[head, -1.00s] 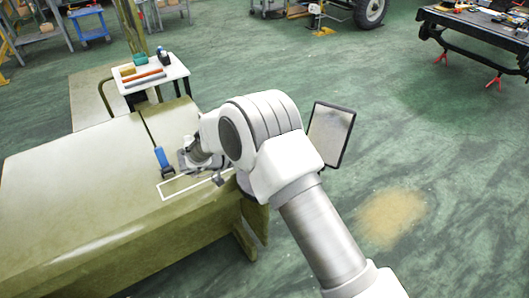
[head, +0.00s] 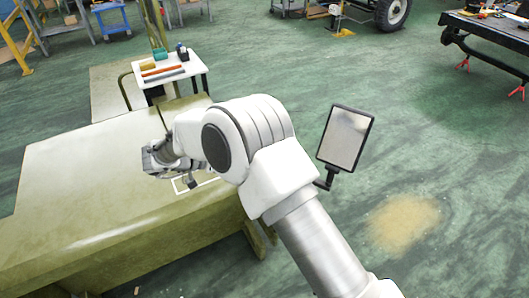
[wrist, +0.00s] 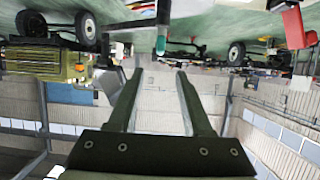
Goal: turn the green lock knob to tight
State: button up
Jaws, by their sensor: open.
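No green lock knob can be made out for sure. In the wrist view, a grey rod with a small teal-green end (wrist: 161,45) hangs from the top edge, beyond and above the fingertips; I cannot tell what it is. My gripper (wrist: 160,72) is open, with nothing between its two fingers. In the head view, my gripper is over the olive-green bodywork (head: 85,180), left of a white outlined rectangle that my arm partly covers. My arm hides much of the surface there.
A white-topped cart (head: 165,72) with coloured tools and boxes stands behind the bodywork. A black-framed panel (head: 346,138) is right of my arm. A red object (wrist: 294,28) shows at the wrist view's upper right. A dark workbench (head: 490,35) is far right. The floor between is open.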

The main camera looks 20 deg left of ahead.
jog(key=v, duration=0.5)
jog(key=shift+s+a+r, duration=0.1)
jog(key=shift+s, duration=0.05)
